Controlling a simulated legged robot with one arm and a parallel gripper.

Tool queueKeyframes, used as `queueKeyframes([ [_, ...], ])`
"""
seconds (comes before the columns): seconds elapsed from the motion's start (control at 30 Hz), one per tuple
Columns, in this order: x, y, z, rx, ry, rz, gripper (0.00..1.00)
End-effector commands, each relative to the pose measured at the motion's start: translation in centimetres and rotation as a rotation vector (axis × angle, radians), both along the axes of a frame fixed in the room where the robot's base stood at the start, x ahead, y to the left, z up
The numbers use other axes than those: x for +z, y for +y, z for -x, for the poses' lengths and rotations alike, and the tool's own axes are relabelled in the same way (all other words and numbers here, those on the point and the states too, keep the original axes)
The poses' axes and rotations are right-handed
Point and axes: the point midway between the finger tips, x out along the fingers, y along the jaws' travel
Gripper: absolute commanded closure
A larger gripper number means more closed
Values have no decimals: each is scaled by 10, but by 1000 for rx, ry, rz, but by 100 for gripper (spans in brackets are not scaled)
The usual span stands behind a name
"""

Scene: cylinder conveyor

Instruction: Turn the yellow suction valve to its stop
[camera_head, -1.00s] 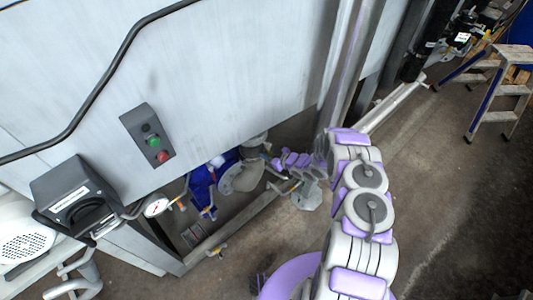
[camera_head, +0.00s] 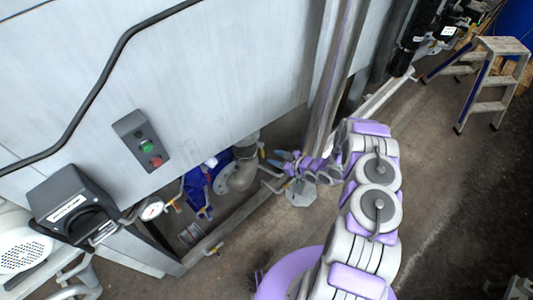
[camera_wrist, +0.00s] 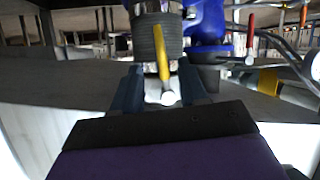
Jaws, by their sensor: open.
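A yellow lever (camera_wrist: 162,55) with a pale tip hangs in the wrist view, in front of a grey ribbed cylinder (camera_wrist: 150,38). My gripper (camera_wrist: 160,72) is open, with one finger on each side of the lever. Whether either finger touches it cannot be told. In the head view my gripper (camera_head: 279,160) is small, low beside the machine, at the end of my purple and grey arm. A small yellow spot (camera_head: 262,152) shows near the fingertips there; I cannot tell whether it is the same lever.
Blue pump parts (camera_wrist: 208,22) and a red handle (camera_wrist: 250,30) stand right of the lever. A grey pipe (camera_head: 240,175) with a flange is left of my gripper. A control box (camera_head: 142,141) is on the machine wall.

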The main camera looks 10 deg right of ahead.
Motion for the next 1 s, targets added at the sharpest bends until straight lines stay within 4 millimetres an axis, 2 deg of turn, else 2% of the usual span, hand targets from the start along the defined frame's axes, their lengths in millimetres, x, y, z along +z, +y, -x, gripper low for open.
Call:
queueKeyframes([
  [0.1, 12, -19, 16, -6, 1, 1, 57],
  [0.33, 24, -41, 41, -3, 4, -1, 57],
  [0.77, 29, -48, 48, 0, 1, 1, 57],
  [1.0, 33, -40, 47, 28, 49, -30, 77],
])
